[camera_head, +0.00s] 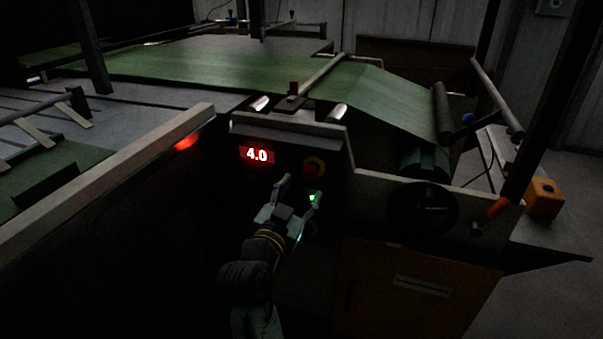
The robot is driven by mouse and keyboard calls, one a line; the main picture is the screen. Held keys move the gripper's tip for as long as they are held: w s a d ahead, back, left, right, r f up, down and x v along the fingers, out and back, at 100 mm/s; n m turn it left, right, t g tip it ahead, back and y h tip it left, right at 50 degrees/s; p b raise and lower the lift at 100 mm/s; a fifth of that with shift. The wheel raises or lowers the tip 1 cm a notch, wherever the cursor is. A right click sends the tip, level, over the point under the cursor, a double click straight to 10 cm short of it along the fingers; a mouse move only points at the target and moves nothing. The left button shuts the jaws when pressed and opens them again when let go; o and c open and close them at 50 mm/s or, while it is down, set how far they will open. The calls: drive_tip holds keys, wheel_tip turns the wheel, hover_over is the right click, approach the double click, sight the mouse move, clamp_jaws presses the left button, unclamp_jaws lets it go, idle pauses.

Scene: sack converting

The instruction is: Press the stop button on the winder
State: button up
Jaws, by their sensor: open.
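The winder's dark control panel (285,150) faces me near the middle of the view. On it is a red button with a yellow surround (313,168), with a small green lit button (313,198) below it. A red display (257,155) to the left reads 4.0. My gripper (300,188) is open and empty in front of the panel, with its fingers pointing up and toward it. The fingertips are just below and left of the red button and appear apart from it. The right finger overlaps the area beside the green light. Exact depth to the panel is unclear.
Green sack web (230,62) runs across the machine top toward rollers (441,112) at the right. A black handwheel (422,208) is right of the panel, above an orange cabinet door (415,290). An orange box (545,198) sits far right. A pale rail (110,175) runs at left.

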sight(309, 175)
drive_tip(key=p+x, duration=0.1)
drive_tip(key=x, duration=0.6)
drive_tip(key=shift+a, duration=0.1)
drive_tip(key=shift+c, duration=0.4)
clamp_jaws()
